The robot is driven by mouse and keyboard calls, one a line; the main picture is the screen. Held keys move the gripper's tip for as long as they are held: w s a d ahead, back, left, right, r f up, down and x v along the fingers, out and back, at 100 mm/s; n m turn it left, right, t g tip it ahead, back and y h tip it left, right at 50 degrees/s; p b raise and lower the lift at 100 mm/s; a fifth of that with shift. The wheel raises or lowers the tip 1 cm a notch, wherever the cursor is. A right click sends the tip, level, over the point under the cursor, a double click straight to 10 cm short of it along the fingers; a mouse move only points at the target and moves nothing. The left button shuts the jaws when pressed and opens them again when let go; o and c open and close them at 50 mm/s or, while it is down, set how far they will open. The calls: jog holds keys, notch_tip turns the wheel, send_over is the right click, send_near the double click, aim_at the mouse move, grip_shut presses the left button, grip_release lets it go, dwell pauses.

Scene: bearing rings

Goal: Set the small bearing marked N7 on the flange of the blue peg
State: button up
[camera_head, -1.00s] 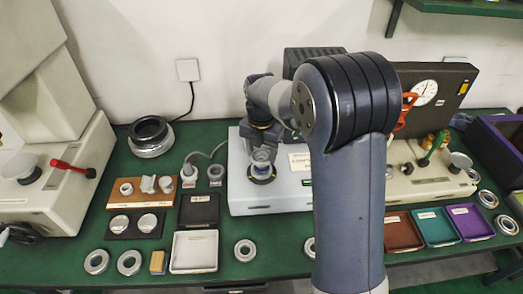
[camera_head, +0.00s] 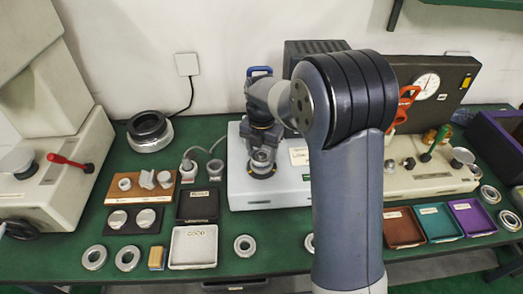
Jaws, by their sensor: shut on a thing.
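My gripper (camera_head: 262,153) is over the pale grey machine at the centre, pointing down. It is shut on a small grey metal bearing (camera_head: 262,160); no N7 mark is legible at this size. The bearing is low, directly above a dark round base (camera_head: 262,174) on the machine's top. The blue peg and its flange are hidden behind the bearing and gripper in this view. I cannot tell whether the bearing touches the flange.
The grey machine (camera_head: 290,195) stands mid-table, partly behind my arm. Left of it are a white tray (camera_head: 193,264), a black tray (camera_head: 197,219) and a wooden block (camera_head: 130,198). Loose rings (camera_head: 245,246) lie in front. Brown, teal and purple trays (camera_head: 473,235) are at right.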

jog(key=shift+f, duration=0.15)
jog(key=o, duration=1.2)
notch_tip(320, 180, up, 11)
jog(key=shift+b, duration=0.35)
